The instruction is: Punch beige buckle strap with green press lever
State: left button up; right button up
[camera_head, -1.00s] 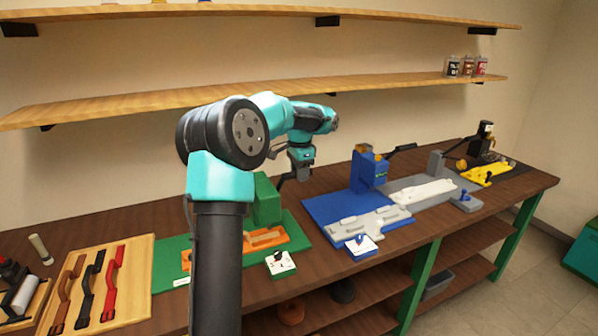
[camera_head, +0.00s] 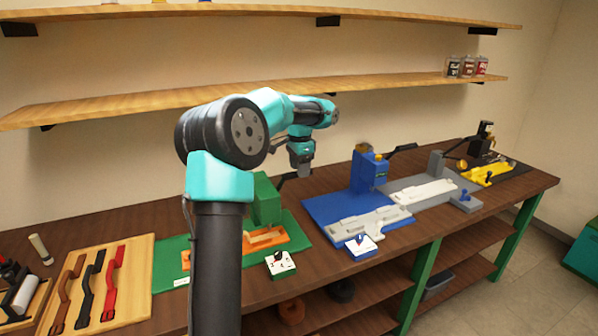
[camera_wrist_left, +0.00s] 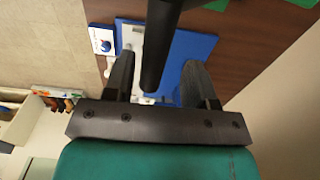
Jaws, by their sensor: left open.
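The green press (camera_head: 266,200) stands on a green base at the middle left of the bench. Its dark lever (camera_head: 288,178) sticks out to the right. My left gripper (camera_head: 303,170) is open and empty at the lever's outer end. In the left wrist view a dark bar, apparently this lever (camera_wrist_left: 160,45), runs between the two spread fingers; I cannot tell whether they touch it. An orange fixture (camera_head: 284,236) lies in front of the press with a light tan piece in it, perhaps the beige buckle strap, partly hidden by my arm.
A wooden board with a brown strap (camera_head: 68,292), a black strap (camera_head: 93,288) and a red strap (camera_head: 112,283) lies at left. A blue press (camera_head: 366,172) stands to the right, with a yellow station (camera_head: 487,174) beyond.

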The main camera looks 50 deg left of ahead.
pick_arm(q)
jog(key=shift+r, duration=2.15)
